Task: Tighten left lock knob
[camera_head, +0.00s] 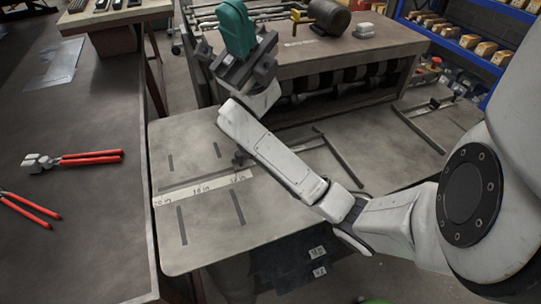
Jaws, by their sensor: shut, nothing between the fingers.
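The machine table (185,150) has a white inch scale (205,195) along it. A small dark knob-like part (238,158) stands at the left, close beside my arm link and partly covered by it; it looks like the left lock knob, but its detail is too small to tell. A similar dark part (434,103) sits on the rail at the right. My gripper (246,66) is at the top, beyond the far edge of the left table part, well away from the left knob. It is shut and empty; its fingertips are not clear.
A teal part (237,28) shows at my gripper's end. A workbench (330,45) with a dark cylinder (320,15) stands behind. The left bench (90,220) holds red-handled pliers (90,158). A blue rack (470,45) is at right. The near left table part is clear.

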